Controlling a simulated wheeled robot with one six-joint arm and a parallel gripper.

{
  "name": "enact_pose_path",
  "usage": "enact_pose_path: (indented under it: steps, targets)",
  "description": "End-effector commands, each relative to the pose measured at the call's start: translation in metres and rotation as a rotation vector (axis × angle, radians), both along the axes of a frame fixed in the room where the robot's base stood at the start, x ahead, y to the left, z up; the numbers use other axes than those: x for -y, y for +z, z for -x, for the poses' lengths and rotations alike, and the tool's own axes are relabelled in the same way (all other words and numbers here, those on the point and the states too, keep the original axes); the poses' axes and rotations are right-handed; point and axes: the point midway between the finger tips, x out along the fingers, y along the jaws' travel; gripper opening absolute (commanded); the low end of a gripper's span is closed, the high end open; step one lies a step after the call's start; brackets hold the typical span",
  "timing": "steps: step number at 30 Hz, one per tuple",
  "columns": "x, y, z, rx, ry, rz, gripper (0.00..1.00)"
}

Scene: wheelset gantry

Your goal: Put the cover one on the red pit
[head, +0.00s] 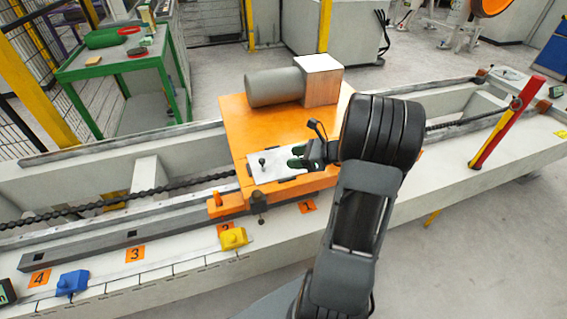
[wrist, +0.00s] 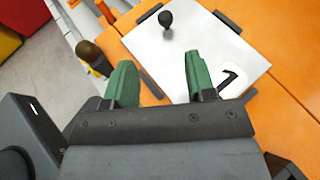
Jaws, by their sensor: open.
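The cover one is a white square plate with a black knob and a black figure 1. In the head view the cover (head: 268,172) lies flat on the orange carriage (head: 240,130). In the wrist view the cover (wrist: 195,45) lies ahead of my fingers, its knob (wrist: 166,18) near the top edge. My gripper (head: 297,157) is open and empty above the near part of the cover. Its green fingers show in the wrist view (wrist: 160,80), apart from the knob. I cannot make out a red pit for certain; a red patch (wrist: 12,40) shows at the wrist view's left edge.
A grey motor (head: 275,87) sits on the carriage behind the cover. A red and yellow lever (head: 495,130) stands on the beam at right. A green table (head: 130,65) stands behind.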

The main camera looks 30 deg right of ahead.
Motion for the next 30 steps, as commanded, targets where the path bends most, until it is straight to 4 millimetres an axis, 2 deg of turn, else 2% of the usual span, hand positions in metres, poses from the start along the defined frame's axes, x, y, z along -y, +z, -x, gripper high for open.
enact_pose_path:
  steps: [2, 5, 6, 9, 12, 15, 18, 21, 25, 30]
  targets:
    - [-0.024, 0.007, 0.006, 0.008, 0.11, 0.093, 0.5]
    - [-0.074, 0.015, 0.023, 0.037, 0.369, 0.313, 0.5]
    - [-0.094, 0.018, 0.034, 0.064, 0.501, 0.425, 0.5]
    - [-0.135, 0.021, 0.066, 0.154, 0.848, 0.717, 0.5]
    - [-0.156, 0.026, 0.095, 0.271, 1.169, 0.989, 0.5]
    - [-0.166, 0.031, 0.116, 0.393, 1.441, 1.224, 0.5]
    - [-0.169, 0.037, 0.128, 0.5, 1.65, 1.406, 0.5]
    - [-0.17, 0.042, 0.134, 0.576, 1.786, 1.531, 0.5]
    - [-0.169, 0.045, 0.137, 0.622, 1.872, 1.611, 0.5]
    - [-0.169, 0.046, 0.138, 0.629, 1.886, 1.624, 0.5]
